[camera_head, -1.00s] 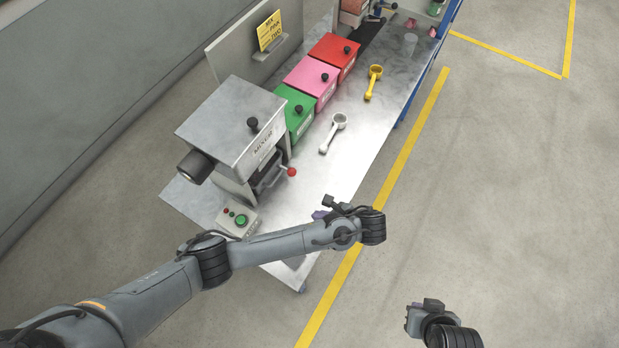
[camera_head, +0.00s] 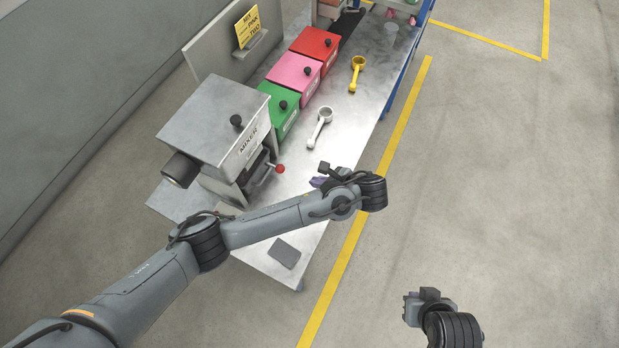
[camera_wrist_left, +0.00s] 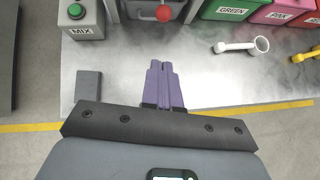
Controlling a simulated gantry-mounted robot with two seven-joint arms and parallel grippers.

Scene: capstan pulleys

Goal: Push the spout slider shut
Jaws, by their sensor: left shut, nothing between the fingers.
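The mixer (camera_head: 213,119) is a grey metal box on the bench. A slider with a red ball knob (camera_head: 280,168) sticks out from the spout area under its front; the knob also shows at the top of the left wrist view (camera_wrist_left: 164,14). My left gripper (camera_head: 319,182) has purple fingers, shut and empty, pointing toward the knob from the bench's front side. In the left wrist view the fingertips (camera_wrist_left: 160,64) are below the knob with a visible gap. How far the slider is open is unclear. My right wrist (camera_head: 430,300) is at lower right; its fingers are hidden.
Green (camera_head: 282,107), pink (camera_head: 295,72) and red bins (camera_head: 315,46) stand beyond the mixer. A white scoop (camera_head: 320,126) and yellow scoop (camera_head: 357,72) lie before them. A MIX button box (camera_wrist_left: 82,20) and dark plate (camera_wrist_left: 88,84) are left of the fingers.

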